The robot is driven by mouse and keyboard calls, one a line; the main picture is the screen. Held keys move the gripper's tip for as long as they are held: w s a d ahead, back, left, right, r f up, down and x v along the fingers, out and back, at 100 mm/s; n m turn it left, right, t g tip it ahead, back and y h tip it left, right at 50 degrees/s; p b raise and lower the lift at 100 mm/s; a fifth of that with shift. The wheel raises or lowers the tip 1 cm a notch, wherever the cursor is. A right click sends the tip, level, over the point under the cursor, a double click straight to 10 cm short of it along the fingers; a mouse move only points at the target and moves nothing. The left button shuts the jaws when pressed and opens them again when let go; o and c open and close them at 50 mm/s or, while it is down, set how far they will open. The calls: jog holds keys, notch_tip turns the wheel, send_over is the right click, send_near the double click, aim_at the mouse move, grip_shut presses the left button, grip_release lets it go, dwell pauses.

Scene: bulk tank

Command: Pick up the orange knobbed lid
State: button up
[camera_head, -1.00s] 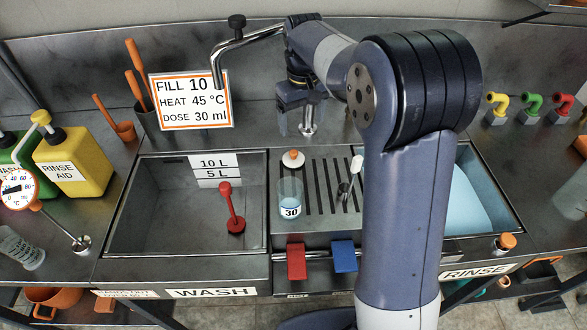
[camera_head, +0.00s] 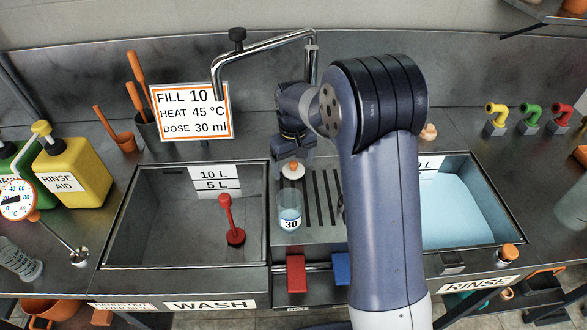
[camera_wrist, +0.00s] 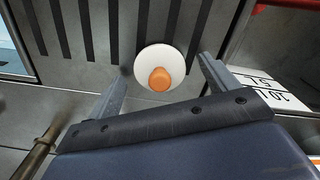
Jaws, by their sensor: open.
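The lid (camera_head: 293,171) is a small white disc with an orange knob. It rests at the back left corner of the slotted drain panel, behind the clear 30 cup. My gripper (camera_head: 290,157) is just above and behind it in the head view. In the wrist view my gripper (camera_wrist: 162,72) is open and empty, with one finger on each side of the lid (camera_wrist: 160,66). The knob faces the camera. I cannot tell how far the fingertips are above the lid.
The clear 30 cup (camera_head: 290,214) stands close in front of the lid. The wash basin (camera_head: 150,235) with a red-handled plug (camera_head: 232,225) lies left. A curved faucet (camera_head: 265,44) arches above the gripper. My arm hides part of the drain panel (camera_head: 320,228).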

jog(key=shift+f, duration=0.1)
jog(key=c, duration=1.1)
jog(key=shift+o, duration=0.2)
